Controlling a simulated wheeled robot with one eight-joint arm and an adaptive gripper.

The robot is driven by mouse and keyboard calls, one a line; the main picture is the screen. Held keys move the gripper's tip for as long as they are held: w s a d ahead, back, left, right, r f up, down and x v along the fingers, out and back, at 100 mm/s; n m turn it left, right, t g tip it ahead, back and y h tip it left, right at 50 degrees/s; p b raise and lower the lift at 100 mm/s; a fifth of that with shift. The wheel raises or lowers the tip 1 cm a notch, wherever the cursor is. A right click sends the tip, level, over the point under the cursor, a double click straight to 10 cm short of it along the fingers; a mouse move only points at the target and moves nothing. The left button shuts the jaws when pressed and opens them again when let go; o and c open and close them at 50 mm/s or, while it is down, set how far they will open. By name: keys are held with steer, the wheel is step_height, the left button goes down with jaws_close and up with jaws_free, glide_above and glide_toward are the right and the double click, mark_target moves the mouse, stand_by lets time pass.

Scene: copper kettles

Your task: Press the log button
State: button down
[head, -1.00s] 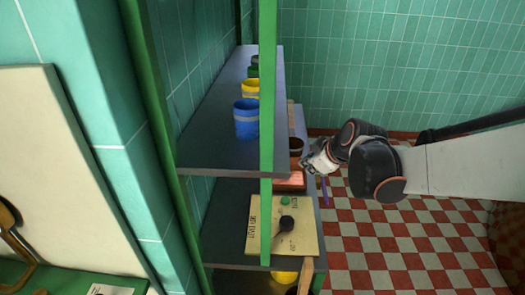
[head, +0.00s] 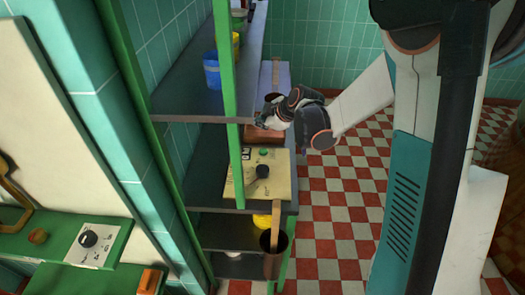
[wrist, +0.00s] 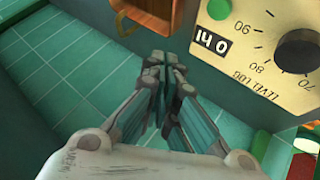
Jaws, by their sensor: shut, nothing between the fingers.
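The cream "LEVEL LOG" box (head: 273,191) sits on the middle shelf in the head view, and its face fills the upper right of the wrist view (wrist: 240,75). A round green button (wrist: 219,9) is on the box, beside a small counter (wrist: 210,41) that seems to read 140. A black dial knob (wrist: 298,50) is on the same face; the button also shows in the head view (head: 264,152). My gripper (wrist: 166,62) is shut and empty. In the wrist view its tips are left of the counter and apart from the button.
A copper-coloured vessel (wrist: 148,12) is just beyond my fingertips. A green shelf post (head: 229,100) stands in front of the box. A blue cup (head: 211,70) is on the upper shelf, and a dark pot (head: 273,240) is below. Checkered floor lies open to the right.

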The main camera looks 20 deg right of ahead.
mark_target(262, 152)
steer(key=shift+f, duration=0.15)
step_height(262, 152, down, 8)
steer(key=b, duration=0.6)
steer(key=shift+f, duration=0.25)
stand_by(1.0)
steer(key=shift+f+b, duration=0.4)
steer(key=shift+b, duration=0.25)
steer(key=shift+f+b, duration=0.4)
steer(key=shift+f, duration=0.1)
stand_by(0.6)
steer(key=shift+r, duration=0.1)
steer(key=shift+r+p, duration=0.6)
steer(key=shift+r, duration=0.25)
steer(key=shift+r+p, duration=1.7)
steer(key=shift+r, duration=0.8)
